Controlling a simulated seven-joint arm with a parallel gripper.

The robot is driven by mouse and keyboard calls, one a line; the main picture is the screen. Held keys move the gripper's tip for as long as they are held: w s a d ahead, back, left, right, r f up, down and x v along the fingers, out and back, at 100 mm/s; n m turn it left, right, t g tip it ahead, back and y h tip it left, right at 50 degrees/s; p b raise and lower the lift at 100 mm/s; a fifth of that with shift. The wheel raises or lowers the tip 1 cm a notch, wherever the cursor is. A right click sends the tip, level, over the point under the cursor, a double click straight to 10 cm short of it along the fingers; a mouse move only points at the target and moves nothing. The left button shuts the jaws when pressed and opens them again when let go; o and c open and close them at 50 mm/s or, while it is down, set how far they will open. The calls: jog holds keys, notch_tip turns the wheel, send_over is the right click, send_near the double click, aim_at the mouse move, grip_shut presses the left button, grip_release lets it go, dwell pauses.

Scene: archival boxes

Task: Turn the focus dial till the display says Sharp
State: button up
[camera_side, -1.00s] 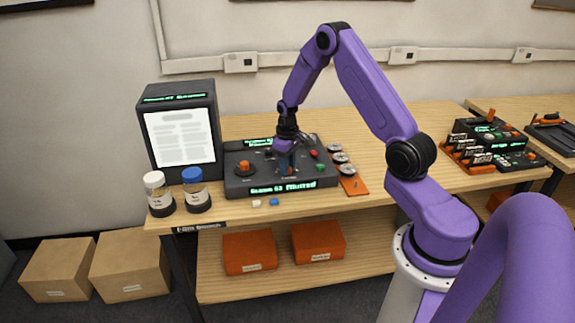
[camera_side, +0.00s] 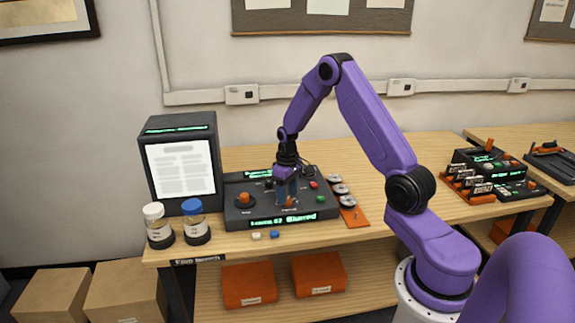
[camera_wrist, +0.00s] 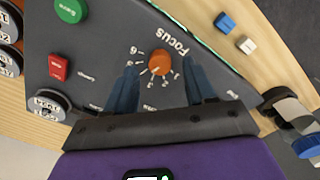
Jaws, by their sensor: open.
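The focus dial is a small orange knob (camera_wrist: 160,65) on the dark console (camera_side: 236,212), ringed by number marks and labelled Focus in the wrist view. My gripper (camera_wrist: 161,72) is open, with one blue finger on each side of the dial. A gap shows between the dial and each finger in that view. In the side view my gripper (camera_side: 287,193) points down over the console, and its fingers mostly hide the dial. The console's front display (camera_side: 288,219) has green text ending in "Blurred"; its first word is hard to read.
A larger orange knob (camera_side: 244,200) stands to the left on the console. A red button (camera_wrist: 58,67) and a green button (camera_wrist: 70,10) are nearby. A screen box (camera_side: 181,168) and two capped jars stand at the left. Small blue and white blocks lie in front.

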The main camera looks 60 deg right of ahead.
notch_tip(320, 180, up, 16)
jog(key=shift+f, duration=0.15)
dwell(0.4)
jog(key=s+a+r+n, duration=0.1)
jog(key=s+a+n, duration=0.3)
jog(key=a, duration=0.6)
jog(key=s+a+r+n, duration=0.1)
jog(key=s+a+n, duration=0.1)
jog(key=s+a, duration=0.65)
jog(key=s+a+n, duration=0.3)
jog(key=s, duration=0.6)
jog(key=s+a+n, duration=0.3)
jog(key=s, duration=0.7)
jog(key=shift+a+f+n, duration=0.25)
jog(key=shift+f+n, duration=0.05)
jog(key=shift+f, duration=0.15)
